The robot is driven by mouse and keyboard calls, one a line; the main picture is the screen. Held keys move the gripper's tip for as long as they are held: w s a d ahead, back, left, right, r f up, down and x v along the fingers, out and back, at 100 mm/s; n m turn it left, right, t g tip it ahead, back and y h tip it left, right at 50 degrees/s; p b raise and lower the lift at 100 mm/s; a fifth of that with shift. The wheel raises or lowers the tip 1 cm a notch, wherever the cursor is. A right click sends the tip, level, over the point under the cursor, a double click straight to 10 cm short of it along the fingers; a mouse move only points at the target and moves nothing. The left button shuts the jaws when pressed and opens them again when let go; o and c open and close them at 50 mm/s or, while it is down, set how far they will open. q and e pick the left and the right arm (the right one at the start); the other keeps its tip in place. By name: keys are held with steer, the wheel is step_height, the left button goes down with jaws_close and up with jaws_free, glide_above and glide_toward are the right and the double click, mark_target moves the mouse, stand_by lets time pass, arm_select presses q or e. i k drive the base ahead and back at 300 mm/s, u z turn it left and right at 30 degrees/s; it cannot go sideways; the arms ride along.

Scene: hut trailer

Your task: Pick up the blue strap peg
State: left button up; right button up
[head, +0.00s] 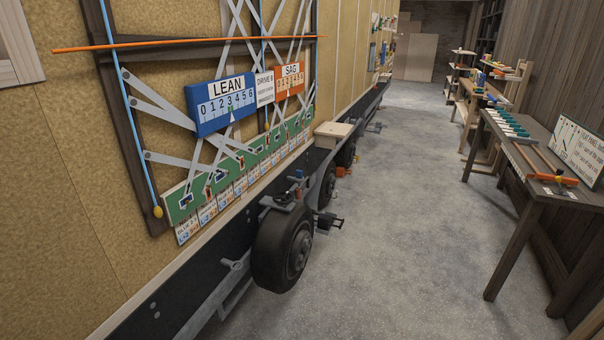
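I cannot make out for certain which thing is the blue strap peg. A small blue piece (298,174) shows by the dark fittings above the near wheel. Small blue items (491,97) also show on the stepped rack at the right, too small to identify. Neither of my grippers is in view.
The trailer wall at left carries a blue LEAN board (222,103), an orange SAG board (290,80) and a green chart (240,160). A near wheel (284,250) and a wooden step (334,129) stick out. A dark table (575,190) stands right. The floor (400,250) between is clear.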

mark_target(299, 176)
steer(key=z, duration=0.15)
steer(key=i, duration=1.9)
steer(key=u, duration=0.25)
